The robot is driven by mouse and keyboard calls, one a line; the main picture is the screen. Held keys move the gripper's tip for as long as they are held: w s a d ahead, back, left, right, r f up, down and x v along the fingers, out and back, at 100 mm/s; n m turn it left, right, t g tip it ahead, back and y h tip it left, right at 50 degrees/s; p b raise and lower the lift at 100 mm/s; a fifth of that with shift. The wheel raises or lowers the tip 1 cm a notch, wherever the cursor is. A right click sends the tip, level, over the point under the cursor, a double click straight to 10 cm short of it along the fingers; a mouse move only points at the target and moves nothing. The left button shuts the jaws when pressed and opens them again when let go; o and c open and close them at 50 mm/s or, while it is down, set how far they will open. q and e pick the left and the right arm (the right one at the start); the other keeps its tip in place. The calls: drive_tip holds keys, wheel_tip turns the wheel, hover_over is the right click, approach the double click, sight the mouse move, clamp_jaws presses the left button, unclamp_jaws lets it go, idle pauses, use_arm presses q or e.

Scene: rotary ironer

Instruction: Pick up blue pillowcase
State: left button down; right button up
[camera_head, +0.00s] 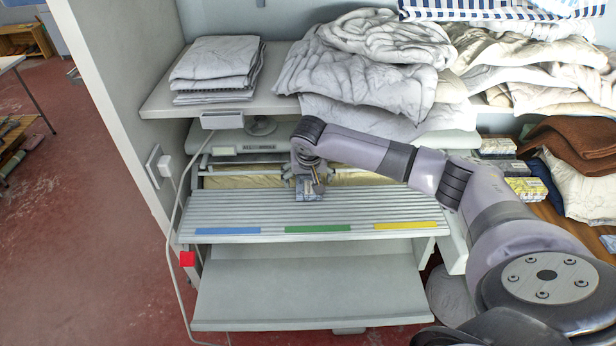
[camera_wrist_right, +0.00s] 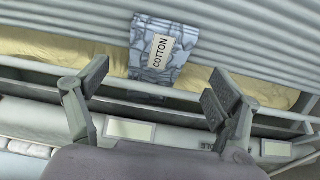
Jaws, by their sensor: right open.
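The blue pillowcase (camera_wrist_right: 172,32) is a small folded blue-grey patterned cloth with a tag reading "COTTON". It lies on the ribbed grey feed board of the ironer, at the edge by the yellowish roller cloth. In the head view the pillowcase (camera_head: 309,196) is partly hidden under my right gripper (camera_head: 307,178). In the wrist view my right gripper (camera_wrist_right: 155,88) is open, its two fingers spread wide with nothing between them. The pillowcase shows beyond the gap between the fingertips; I cannot tell the height between them. My left gripper is not in view.
The ribbed board (camera_head: 215,212) carries blue, green and yellow strips along its front edge. A bare lower shelf (camera_head: 310,290) is below it. An upper shelf (camera_head: 160,100) holds folded white linen (camera_head: 215,62) and piled white bedding (camera_head: 365,60). A cable and red button (camera_head: 187,258) are at left.

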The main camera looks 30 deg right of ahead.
sight(308, 185)
drive_tip(key=x, duration=0.4)
drive_tip(key=shift+d+p, duration=0.1)
drive_tip(key=shift+p, duration=0.3)
drive_tip(key=shift+s, duration=0.1)
drive_tip(key=c, duration=1.2)
